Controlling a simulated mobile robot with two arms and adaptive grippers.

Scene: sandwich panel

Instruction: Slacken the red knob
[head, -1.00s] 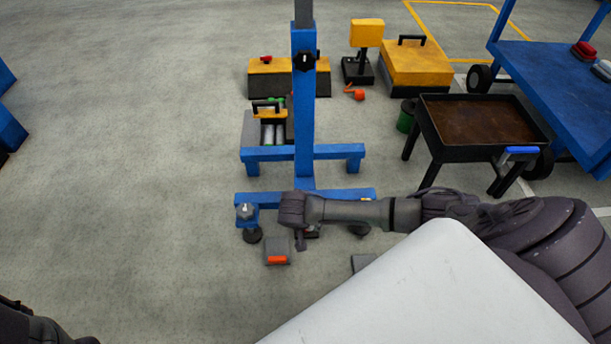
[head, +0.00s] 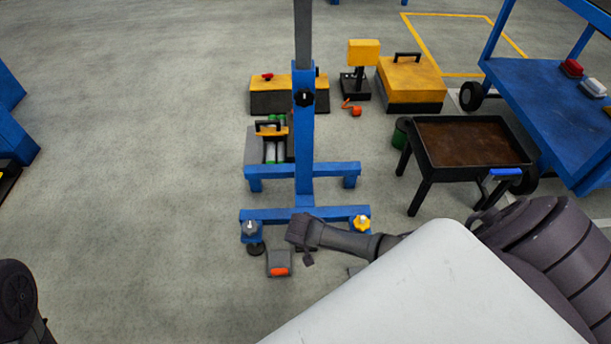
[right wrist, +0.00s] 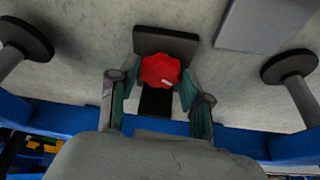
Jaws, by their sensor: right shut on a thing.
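The red knob (right wrist: 160,70) is lobed, with a small white mark, and shows in the right wrist view at the foot of the blue stand (head: 304,150). My right gripper (right wrist: 159,82) is shut on it, with one finger on each side. In the head view my right gripper (head: 306,256) is at the stand's near crossbar, and the red knob is hidden there behind my arm. Of my left arm, only a dark part shows at the lower left corner of the head view; its gripper is not seen.
The near crossbar carries a grey knob (head: 250,228) at left and a yellow knob (head: 362,223) at right. A black knob (head: 304,97) is higher on the post. A grey block with an orange part (head: 279,264) lies in front. A black tray table (head: 416,157) stands right.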

